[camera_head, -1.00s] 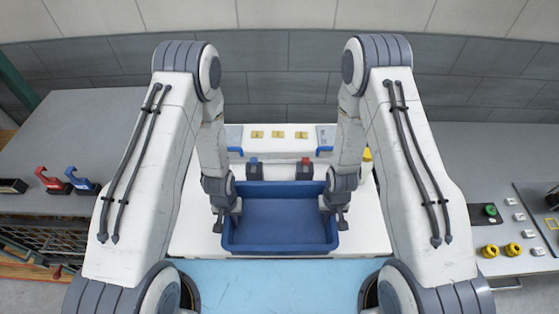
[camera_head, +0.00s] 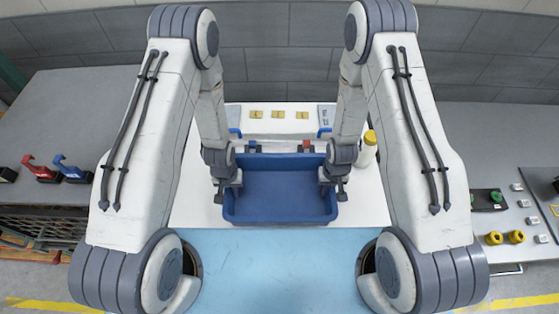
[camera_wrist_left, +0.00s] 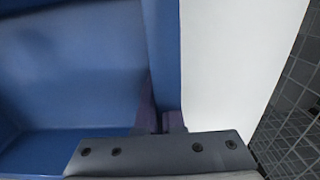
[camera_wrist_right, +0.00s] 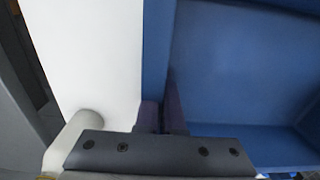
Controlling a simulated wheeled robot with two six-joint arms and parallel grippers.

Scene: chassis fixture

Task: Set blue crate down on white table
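The blue crate (camera_head: 280,195) is empty and upright, between my two grippers over the white table (camera_head: 375,208). Whether its base touches the table is hard to tell. My left gripper (camera_head: 222,196) is shut on the crate's left wall; in the left wrist view its fingers (camera_wrist_left: 160,118) straddle the blue wall. My right gripper (camera_head: 339,193) is shut on the right wall; in the right wrist view its fingers (camera_wrist_right: 162,115) straddle that wall. The crate also shows in the left wrist view (camera_wrist_left: 75,70) and the right wrist view (camera_wrist_right: 240,70).
Behind the crate stand a white fixture with yellow labels (camera_head: 279,115) and small blue and red parts (camera_head: 305,146). A white bottle with a yellow cap (camera_head: 367,150) stands close right of my right gripper. Grey benches flank the table. A light blue surface (camera_head: 280,265) lies in front.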

